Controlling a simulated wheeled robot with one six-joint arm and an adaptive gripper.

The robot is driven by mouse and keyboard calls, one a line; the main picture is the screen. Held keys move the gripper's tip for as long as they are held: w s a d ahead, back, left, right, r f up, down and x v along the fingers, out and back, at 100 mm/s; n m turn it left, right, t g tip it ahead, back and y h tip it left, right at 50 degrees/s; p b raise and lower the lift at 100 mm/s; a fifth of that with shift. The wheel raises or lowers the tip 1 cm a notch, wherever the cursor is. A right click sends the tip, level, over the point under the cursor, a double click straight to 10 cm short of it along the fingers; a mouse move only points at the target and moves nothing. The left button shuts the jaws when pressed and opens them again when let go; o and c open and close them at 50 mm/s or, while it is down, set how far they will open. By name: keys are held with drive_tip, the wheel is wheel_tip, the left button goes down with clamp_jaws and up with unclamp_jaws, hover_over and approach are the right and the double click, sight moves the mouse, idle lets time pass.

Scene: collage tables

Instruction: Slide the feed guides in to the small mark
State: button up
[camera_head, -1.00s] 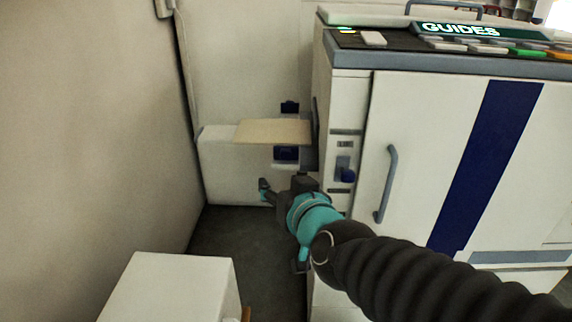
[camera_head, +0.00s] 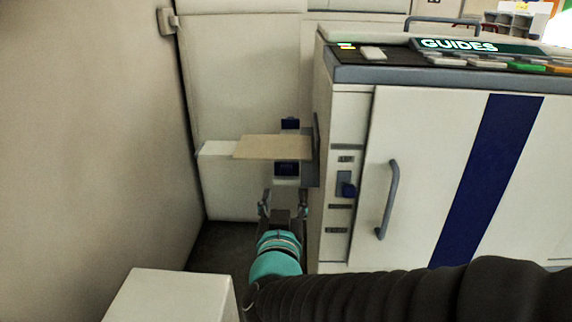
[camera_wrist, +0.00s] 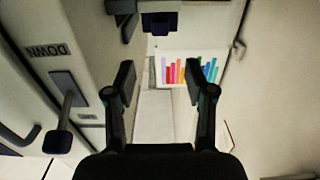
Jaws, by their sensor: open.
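The two feed guides are dark blue pieces at the feed opening on the machine's left side. The far guide (camera_head: 289,123) stands behind a tan sheet or board (camera_head: 272,147), and the near guide (camera_head: 287,168) shows in front of its lower edge. In the wrist view one blue guide (camera_wrist: 160,22) is at the top, beyond my fingers. My gripper (camera_head: 284,204) is open and empty, below the near guide in the head view. Its spread fingers also show in the wrist view (camera_wrist: 160,82), with nothing between them. I cannot make out the small mark.
The white machine (camera_head: 345,225) stands close on the right, with a blue knob (camera_head: 348,190) and a door handle (camera_head: 387,200). Its lit sign (camera_head: 460,45) reads GUIDES. A white box (camera_head: 170,295) is at the lower left, and a wall (camera_head: 90,150) closes the left side.

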sight(286, 169)
drive_tip(key=w, duration=1)
drive_tip(key=shift+w+d, duration=0.15)
drive_tip(key=shift+w, duration=0.25)
clamp_jaws()
